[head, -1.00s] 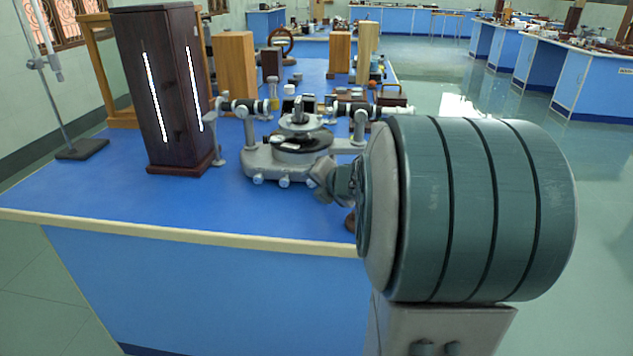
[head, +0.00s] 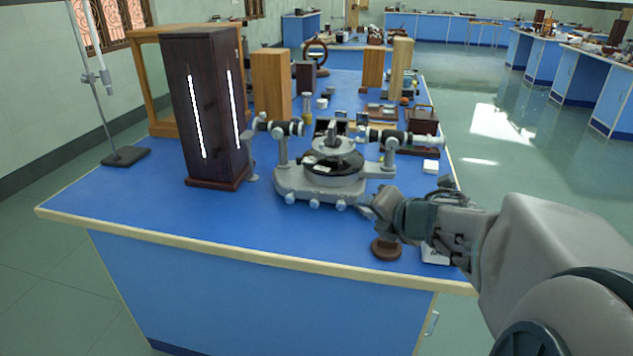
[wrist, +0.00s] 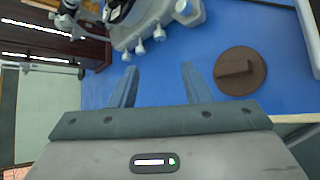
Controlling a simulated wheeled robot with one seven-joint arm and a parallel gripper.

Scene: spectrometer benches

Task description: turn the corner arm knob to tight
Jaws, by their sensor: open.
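The grey spectrometer (head: 290,180) stands on the blue bench, with a round dark table and two horizontal tubes. Several small pale knobs (head: 314,204) line its front edge. In the wrist view the spectrometer base (wrist: 180,22) is at the top, with knobs (wrist: 140,48) pointing toward me. I cannot tell which of them is the corner arm knob or how tight it is. My gripper (head: 370,204) is by the front right corner of the base. In the wrist view my gripper (wrist: 160,80) has its fingers apart, with nothing between them, short of the knobs.
A brown disc with a raised bar (wrist: 240,70) lies on the bench right of the fingers; it also shows in the head view (head: 386,250). A tall dark lamp box (head: 205,110) stands left of the spectrometer. The bench's front left is clear.

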